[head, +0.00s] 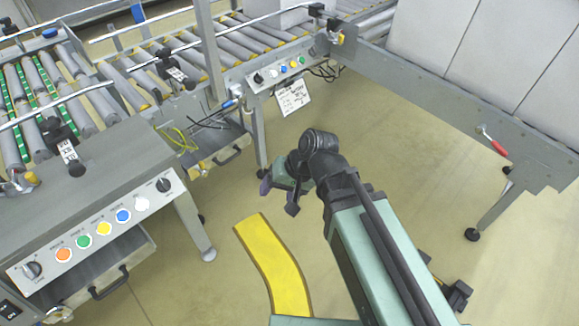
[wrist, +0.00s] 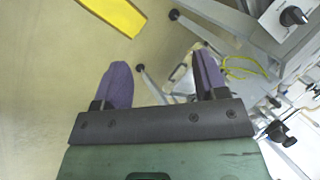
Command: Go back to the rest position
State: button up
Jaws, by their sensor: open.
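My gripper (wrist: 161,80) shows in the wrist view with its two purple-padded fingers spread well apart. Nothing is between them except the view of the floor and machine legs. In the head view my arm reaches from the lower right toward the middle, and my gripper (head: 266,186) hangs over the open floor. Its fingertips are small and partly hidden there. It is apart from the conveyors and the control panels.
A control panel (head: 100,230) with coloured buttons stands at left. Roller conveyors (head: 180,52) run along the back. A steel-framed conveyor with large white boxes (head: 470,35) is at right. A yellow floor strip (head: 272,262) lies below my arm. The floor around is clear.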

jog(key=d, duration=0.1)
jog(key=r, duration=0.1)
jog(key=d+h+p, duration=0.1)
jog(key=shift+w+d+r, duration=0.25)
jog(key=shift+d+r, duration=0.05)
jog(key=shift+r, duration=0.05)
jog(key=w+d+m+h+p, duration=0.2)
jog(key=d+h, duration=0.3)
jog(key=d, duration=1.7)
notch_tip(320, 180, up, 27)
jog(key=a+p, duration=0.1)
jog(key=p, duration=2.5)
jog(key=shift+s, duration=0.15)
jog(key=shift+f, duration=0.1)
